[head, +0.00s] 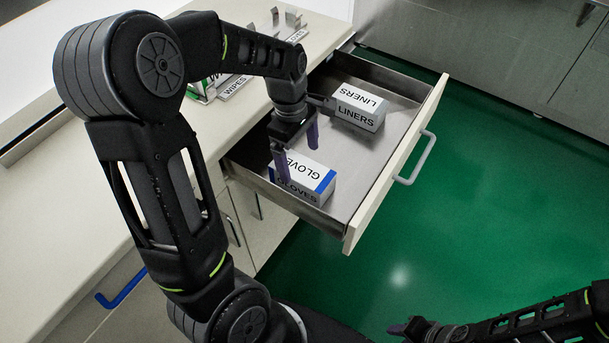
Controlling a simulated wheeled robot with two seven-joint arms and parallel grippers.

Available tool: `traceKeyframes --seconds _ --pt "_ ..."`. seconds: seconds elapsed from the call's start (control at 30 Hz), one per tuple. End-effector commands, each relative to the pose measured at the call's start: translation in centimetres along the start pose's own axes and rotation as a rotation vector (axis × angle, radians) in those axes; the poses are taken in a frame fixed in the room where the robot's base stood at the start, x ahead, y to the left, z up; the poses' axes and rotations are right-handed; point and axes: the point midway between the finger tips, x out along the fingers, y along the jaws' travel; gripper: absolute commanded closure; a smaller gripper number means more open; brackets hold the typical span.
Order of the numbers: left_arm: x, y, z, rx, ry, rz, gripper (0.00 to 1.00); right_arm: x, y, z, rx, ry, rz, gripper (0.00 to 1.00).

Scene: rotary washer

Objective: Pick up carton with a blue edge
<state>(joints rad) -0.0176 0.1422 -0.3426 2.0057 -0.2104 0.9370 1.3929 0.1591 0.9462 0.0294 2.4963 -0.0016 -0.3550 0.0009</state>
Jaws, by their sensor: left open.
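The carton with a blue edge (317,184) is a white box marked GLOVES. It sits in the near left part of an open drawer (377,170). My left gripper (297,152) is open and points down over the drawer. One purple finger overlaps the carton's far left part in the picture, and the other shows past its far side. I cannot tell whether a finger touches it. My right gripper (408,328) is at the bottom right, away from the drawer, and its opening is not clear.
A white carton marked LINERS (360,107) stands in the far part of the drawer. The drawer has a grey handle (415,160) on its front. A WIPES holder (232,88) stands on the counter (60,210). Green floor (470,210) is open to the right.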

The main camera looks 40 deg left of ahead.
Motion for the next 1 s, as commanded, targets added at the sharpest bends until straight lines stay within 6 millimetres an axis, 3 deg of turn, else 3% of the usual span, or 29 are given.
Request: traceKeyframes --seconds 0.23,0.5,0.83,1.0 --pt "0.3 0.0 0.0 0.001 0.000 -0.002 0.06 0.0 0.0 -0.1 0.000 0.001 0.000 0.64" --pt "2.6 0.0 0.1 0.002 -0.001 -0.002 0.06 0.0 0.0 -0.1 0.000 0.001 0.000 0.64" --pt "2.9 0.0 0.0 0.001 0.000 -0.001 0.06 -0.1 0.0 -0.1 0.000 0.001 0.000 0.64" --pt "4.9 0.0 0.1 0.001 0.000 -0.005 0.06 -0.4 -0.2 -0.1 0.000 0.001 0.000 0.64"
